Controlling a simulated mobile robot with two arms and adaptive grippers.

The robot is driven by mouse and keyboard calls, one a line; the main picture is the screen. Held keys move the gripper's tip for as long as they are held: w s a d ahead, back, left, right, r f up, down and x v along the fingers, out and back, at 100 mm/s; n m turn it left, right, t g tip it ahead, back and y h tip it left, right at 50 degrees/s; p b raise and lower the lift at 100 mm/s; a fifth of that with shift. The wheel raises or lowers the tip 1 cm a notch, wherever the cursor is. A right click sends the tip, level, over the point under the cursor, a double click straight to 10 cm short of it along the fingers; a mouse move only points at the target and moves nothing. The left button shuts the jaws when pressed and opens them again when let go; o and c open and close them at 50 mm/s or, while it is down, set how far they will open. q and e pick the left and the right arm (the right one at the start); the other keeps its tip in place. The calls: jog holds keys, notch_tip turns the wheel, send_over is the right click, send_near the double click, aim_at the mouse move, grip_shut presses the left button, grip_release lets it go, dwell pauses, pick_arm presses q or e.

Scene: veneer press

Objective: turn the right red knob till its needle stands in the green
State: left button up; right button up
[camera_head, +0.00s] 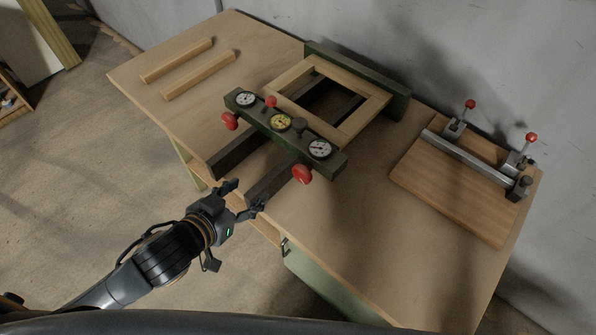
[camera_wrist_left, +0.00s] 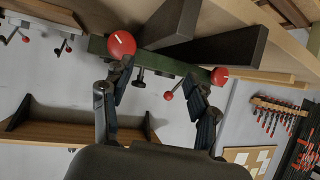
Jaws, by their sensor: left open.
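The right red knob (camera_head: 302,173) sits on the front of the green gauge bar (camera_head: 262,125), under the right gauge (camera_head: 320,149). The gauge's needle is too small to read. The same right knob is the larger red ball in the left wrist view (camera_wrist_left: 122,43), overlapping the tip area of one finger. My left gripper (camera_head: 245,199) is open and empty, in front of the bar and to the left of the right knob, apart from it in the head view. The left red knob (camera_head: 230,121) is farther off; it also shows in the left wrist view (camera_wrist_left: 219,76). My right gripper is not in view.
Dark rails (camera_head: 273,182) run from the bar to the bench's front edge, near my left gripper. A wooden frame (camera_head: 363,118) lies behind the bar. A clamp board (camera_head: 450,194) is at right, two wood strips (camera_head: 199,76) at left. Bench top between press and board is clear.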

aim_at(299, 176)
pick_arm(q)
jog(key=w+d+f+h+p, duration=0.1)
jog(key=w+d, duration=0.1)
jog(key=d, duration=0.1)
jog(key=w+d+f+m+h+p, duration=0.1)
jog(key=w+d, duration=0.2)
jog(key=d, duration=0.1)
jog(key=w+d+f+m+g+h+p, duration=0.1)
jog(key=w+d+f, duration=0.1)
jog(key=w+d, duration=0.1)
jog(key=shift+d+h, duration=0.2)
jog(key=shift+h, duration=0.2)
jog(key=c, duration=0.9)
